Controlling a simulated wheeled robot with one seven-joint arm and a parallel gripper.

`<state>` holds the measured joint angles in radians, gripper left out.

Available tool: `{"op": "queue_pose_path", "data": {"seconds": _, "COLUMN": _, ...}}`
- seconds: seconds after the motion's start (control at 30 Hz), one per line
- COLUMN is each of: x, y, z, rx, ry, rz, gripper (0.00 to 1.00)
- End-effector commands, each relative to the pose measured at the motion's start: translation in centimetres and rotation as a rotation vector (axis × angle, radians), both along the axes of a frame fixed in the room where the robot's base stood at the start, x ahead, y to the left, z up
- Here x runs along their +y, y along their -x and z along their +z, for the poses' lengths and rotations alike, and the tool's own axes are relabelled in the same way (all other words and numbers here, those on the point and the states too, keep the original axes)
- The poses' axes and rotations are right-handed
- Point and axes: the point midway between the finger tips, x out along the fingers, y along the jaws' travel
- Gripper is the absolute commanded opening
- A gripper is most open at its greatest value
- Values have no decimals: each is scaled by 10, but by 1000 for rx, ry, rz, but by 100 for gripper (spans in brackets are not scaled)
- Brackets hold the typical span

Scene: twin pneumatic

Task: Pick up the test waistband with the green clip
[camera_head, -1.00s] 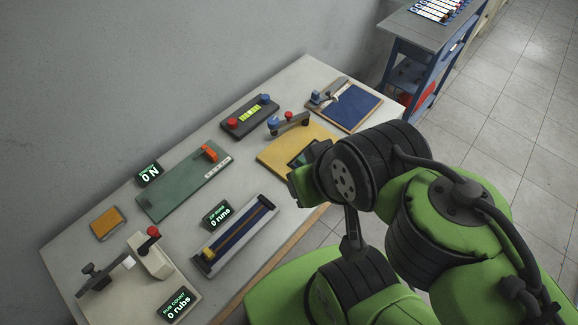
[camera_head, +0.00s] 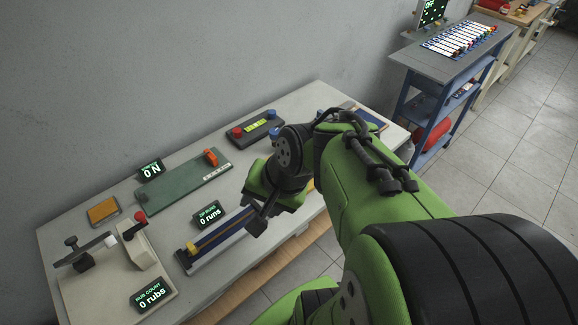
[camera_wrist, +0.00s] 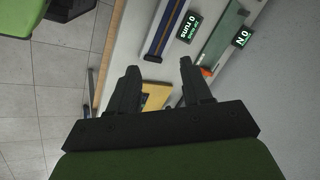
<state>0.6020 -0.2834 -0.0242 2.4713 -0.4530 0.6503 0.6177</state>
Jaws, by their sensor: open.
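I cannot make out a waistband with a green clip in either view. Several narrow strips with coloured ends lie on a white rack (camera_head: 459,42) on the blue cart at the upper right of the head view; they are too small to tell apart. My gripper (camera_head: 260,212) is over the front part of the workbench, near the long rail fixture (camera_head: 215,240). In the wrist view my gripper (camera_wrist: 158,72) is open, with nothing between its two black fingers. My arm hides much of the bench's right end.
The workbench (camera_head: 75,212) holds a green plate with an orange clamp (camera_head: 211,157), a dark box with red and blue knobs (camera_head: 257,132), and a rub-count fixture (camera_head: 140,245). A grey wall runs behind it. The blue cart (camera_head: 430,62) stands beyond its right end; tiled floor (camera_head: 520,150) is clear.

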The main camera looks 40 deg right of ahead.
Motion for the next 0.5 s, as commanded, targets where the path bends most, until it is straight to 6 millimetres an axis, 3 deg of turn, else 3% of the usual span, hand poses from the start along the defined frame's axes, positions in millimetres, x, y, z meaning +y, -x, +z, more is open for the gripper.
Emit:
{"op": "queue_pose_path", "data": {"seconds": 0.03, "x": -9, "y": -4, "z": -16, "rx": 10, "ry": -55, "rz": -78, "gripper": 49}}
{"op": "queue_pose_path", "data": {"seconds": 0.17, "x": -32, "y": -16, "z": -43, "rx": 16, "ry": -239, "rz": -319, "gripper": 49}}
{"op": "queue_pose_path", "data": {"seconds": 0.27, "x": -60, "y": -25, "z": -70, "rx": 8, "ry": -442, "rz": -575, "gripper": 49}}
{"op": "queue_pose_path", "data": {"seconds": 0.37, "x": -106, "y": -28, "z": -102, "rx": -32, "ry": -738, "rz": -919, "gripper": 49}}
{"op": "queue_pose_path", "data": {"seconds": 0.5, "x": -179, "y": -12, "z": -132, "rx": -143, "ry": -1197, "rz": -1358, "gripper": 49}}
